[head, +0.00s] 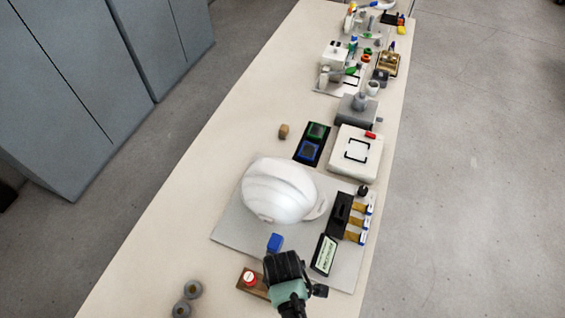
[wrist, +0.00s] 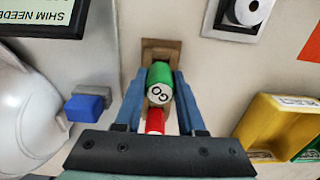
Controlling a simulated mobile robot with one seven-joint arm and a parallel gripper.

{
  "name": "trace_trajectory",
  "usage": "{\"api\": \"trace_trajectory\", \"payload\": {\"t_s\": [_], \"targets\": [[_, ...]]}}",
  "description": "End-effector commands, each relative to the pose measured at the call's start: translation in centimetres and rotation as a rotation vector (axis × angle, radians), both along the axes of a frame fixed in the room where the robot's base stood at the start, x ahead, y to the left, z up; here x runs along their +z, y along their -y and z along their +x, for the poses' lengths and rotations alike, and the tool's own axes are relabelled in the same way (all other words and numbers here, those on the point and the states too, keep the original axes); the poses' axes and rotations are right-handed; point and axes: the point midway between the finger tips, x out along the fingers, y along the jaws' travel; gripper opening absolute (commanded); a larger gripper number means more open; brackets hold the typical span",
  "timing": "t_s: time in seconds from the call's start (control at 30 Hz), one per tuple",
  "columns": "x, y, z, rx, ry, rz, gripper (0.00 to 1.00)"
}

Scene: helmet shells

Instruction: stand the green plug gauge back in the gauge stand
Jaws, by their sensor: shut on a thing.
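The green plug gauge (wrist: 160,76), with a "GO" label on its end face, is between the fingertips of my gripper (wrist: 161,82), which is shut on it. In the head view my gripper (head: 285,268) hides this gauge. The brown gauge stand (wrist: 162,47) lies below the gauge, and its left end shows in the head view (head: 243,285). A red-topped gauge (head: 249,278) stands at that end; it shows partly in the wrist view (wrist: 155,122). The green gauge is over the other end. I cannot tell whether its lower end is in the stand.
A white helmet shell (head: 279,190) and a blue block (head: 274,243) are close by on a grey mat (head: 232,228). A framed sign (head: 324,254) stands right of my gripper. Two grey rings (head: 193,288) lie to the left. A yellow bin (wrist: 262,125) shows in the wrist view.

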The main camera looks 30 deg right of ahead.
Motion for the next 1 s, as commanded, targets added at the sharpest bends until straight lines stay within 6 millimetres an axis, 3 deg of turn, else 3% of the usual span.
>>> {"api": "trace_trajectory", "payload": {"t_s": [1.0], "targets": [[-1.3, 0.0, 0.0, 0.000, 0.000, 0.000, 0.00]]}}
